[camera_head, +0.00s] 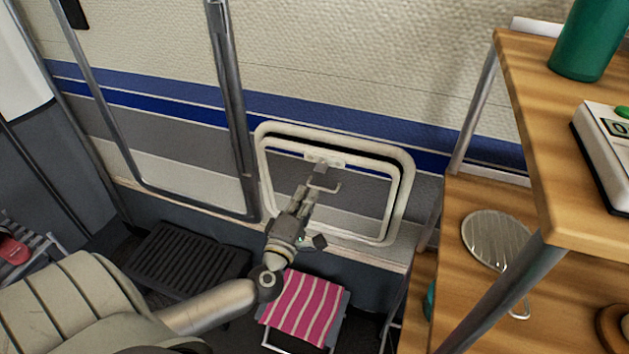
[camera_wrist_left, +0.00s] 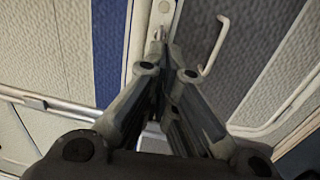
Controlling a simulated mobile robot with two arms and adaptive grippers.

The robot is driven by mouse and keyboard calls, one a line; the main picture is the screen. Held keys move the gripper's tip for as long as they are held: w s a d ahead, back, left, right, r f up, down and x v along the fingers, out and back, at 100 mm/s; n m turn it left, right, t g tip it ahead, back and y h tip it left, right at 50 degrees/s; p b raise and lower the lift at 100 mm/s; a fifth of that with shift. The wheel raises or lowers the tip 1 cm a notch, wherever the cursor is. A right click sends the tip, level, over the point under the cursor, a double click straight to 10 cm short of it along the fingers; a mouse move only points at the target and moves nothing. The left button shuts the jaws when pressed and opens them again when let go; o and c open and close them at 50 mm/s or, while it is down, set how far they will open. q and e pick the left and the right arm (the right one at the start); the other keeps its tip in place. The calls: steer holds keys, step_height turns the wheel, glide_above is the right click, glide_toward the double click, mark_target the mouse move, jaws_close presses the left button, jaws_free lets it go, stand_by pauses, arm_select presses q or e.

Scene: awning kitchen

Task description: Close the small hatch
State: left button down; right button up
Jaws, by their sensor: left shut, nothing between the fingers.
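The small hatch (camera_head: 362,200) is a grey panel with a cream rim, low in the striped caravan wall. A dark gap shows between its rim and the outer cream frame (camera_head: 408,185) along the top and right, so it looks slightly ajar. My left gripper (camera_head: 318,178) is shut and empty at the upper middle of the hatch, by the latch at its top edge. Whether the fingertips touch it is unclear. In the left wrist view the shut fingers (camera_wrist_left: 160,58) point at the rim, with a thin pale handle (camera_wrist_left: 213,48) beside them on the panel (camera_wrist_left: 250,60). My right gripper is out of view.
A wooden shelf unit (camera_head: 530,120) with a metal leg stands close on the right, holding a green container (camera_head: 590,40) and a round ribbed plate (camera_head: 495,238). A pink striped stool (camera_head: 305,308) and a dark slatted step (camera_head: 185,262) stand below the wall.

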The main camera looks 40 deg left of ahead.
arm_select(q)
steer(key=b+x, duration=0.1)
steer(key=x, duration=0.4)
steer(key=shift+w, duration=0.35)
